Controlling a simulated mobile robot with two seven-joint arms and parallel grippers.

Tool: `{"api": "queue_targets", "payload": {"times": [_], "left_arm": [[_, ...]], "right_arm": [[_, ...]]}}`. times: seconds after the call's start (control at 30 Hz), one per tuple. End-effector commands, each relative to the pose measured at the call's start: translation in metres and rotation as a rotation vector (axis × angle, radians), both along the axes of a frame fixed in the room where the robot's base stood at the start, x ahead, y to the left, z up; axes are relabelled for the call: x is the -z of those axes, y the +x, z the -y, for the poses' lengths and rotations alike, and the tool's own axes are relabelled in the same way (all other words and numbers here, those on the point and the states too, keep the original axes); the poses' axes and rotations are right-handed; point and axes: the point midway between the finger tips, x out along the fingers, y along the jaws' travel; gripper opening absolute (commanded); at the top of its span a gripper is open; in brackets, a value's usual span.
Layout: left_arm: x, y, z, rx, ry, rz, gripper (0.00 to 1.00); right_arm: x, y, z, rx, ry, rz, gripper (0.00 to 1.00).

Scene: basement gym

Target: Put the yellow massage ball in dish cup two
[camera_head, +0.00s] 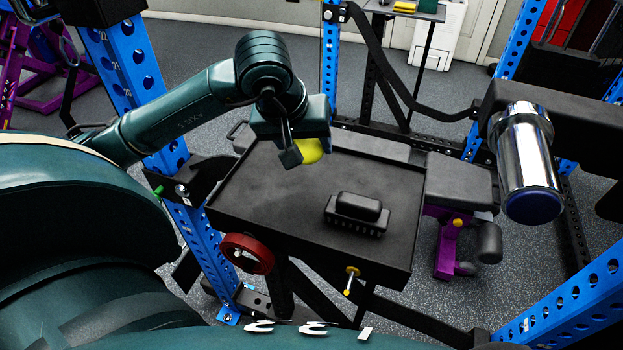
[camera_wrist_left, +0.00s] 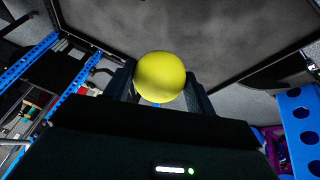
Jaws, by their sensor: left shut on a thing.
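The yellow massage ball (camera_head: 312,151) is between the fingers of my left gripper (camera_head: 302,158), above the back part of a black tray table (camera_head: 275,205). The ball also shows in the left wrist view (camera_wrist_left: 160,77), held between both fingers of the shut left gripper (camera_wrist_left: 160,90). In the head view the gripper partly covers the ball. I cannot make out any dish cup in these views. My right gripper is not in view.
A black brush-like block (camera_head: 357,212) lies on the tray table's right part. Blue rack posts (camera_head: 140,85) stand at the left and right. A chrome bar end (camera_head: 525,155) juts in at the right. The table's left and front surface is bare.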

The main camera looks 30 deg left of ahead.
Motion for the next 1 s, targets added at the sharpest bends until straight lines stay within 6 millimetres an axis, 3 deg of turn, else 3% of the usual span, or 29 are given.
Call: {"api": "queue_targets", "payload": {"times": [0.1, 0.5, 0.93, 0.97, 1.0], "left_arm": [[0.021, 0.0, 0.0, 0.0, -0.001, -0.002, 0.29], [0.068, 0.0, 0.001, 0.001, -0.002, 0.0, 0.29], [0.075, 0.001, 0.0, 0.002, 0.0, 0.004, 0.29], [0.073, 0.0, 0.0, 0.002, 0.0, 0.003, 0.58], [0.073, 0.0, 0.0, 0.002, 0.0, 0.002, 0.61]], "right_arm": [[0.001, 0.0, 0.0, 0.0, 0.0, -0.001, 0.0], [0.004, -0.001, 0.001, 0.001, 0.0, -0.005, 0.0], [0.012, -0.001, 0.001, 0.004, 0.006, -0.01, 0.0], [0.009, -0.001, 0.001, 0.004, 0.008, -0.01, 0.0], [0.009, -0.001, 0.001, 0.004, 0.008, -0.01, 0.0]]}}
